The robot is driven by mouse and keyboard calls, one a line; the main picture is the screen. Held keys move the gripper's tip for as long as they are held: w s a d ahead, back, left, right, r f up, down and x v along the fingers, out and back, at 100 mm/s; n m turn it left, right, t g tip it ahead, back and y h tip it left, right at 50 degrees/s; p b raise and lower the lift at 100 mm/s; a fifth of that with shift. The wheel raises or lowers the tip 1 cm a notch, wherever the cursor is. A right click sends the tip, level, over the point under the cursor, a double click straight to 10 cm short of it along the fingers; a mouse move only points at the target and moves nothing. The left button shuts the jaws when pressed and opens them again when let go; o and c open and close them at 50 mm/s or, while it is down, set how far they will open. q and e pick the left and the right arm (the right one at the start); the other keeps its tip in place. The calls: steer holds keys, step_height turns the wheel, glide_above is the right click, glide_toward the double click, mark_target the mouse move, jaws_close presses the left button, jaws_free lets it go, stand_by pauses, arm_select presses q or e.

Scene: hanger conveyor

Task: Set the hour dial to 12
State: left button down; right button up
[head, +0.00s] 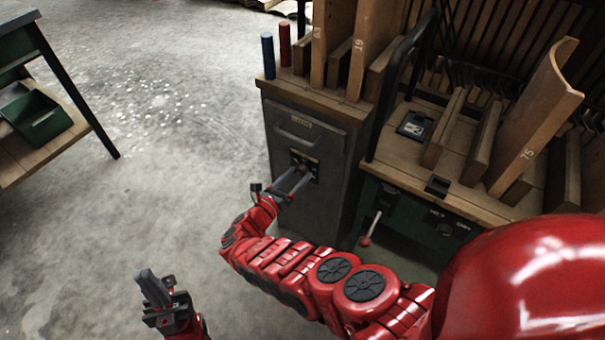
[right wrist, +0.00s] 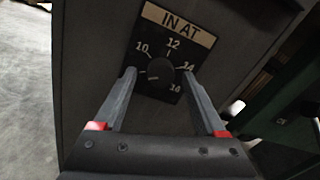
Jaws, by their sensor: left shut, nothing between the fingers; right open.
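The hour dial (right wrist: 160,73) is a round dark knob on a black plate under an "IN AT" label (right wrist: 178,22). The numbers 10, 12 and 14 are readable, with another at lower right that is hard to read. A small pale mark on the knob seems to point left, below the 10, not at 12. My right gripper (right wrist: 159,76) is open, its fingertips on either side of the knob; contact cannot be told. In the head view the right gripper (head: 294,181) reaches the cabinet front. My left gripper (head: 152,289) is shut and empty, low over the floor.
The grey cabinet (head: 282,135) has a handle above the dial and blue (head: 268,55) and red (head: 285,45) cylinders on top. A wooden bench (head: 400,180) with upright boards and a red-knobbed lever (head: 366,241) stands right. A table with a green bin (head: 38,118) stands left. Floor between is clear.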

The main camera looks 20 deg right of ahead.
steer(key=shift+w+d, duration=0.15)
steer(key=shift+d, duration=0.1)
jaws_close()
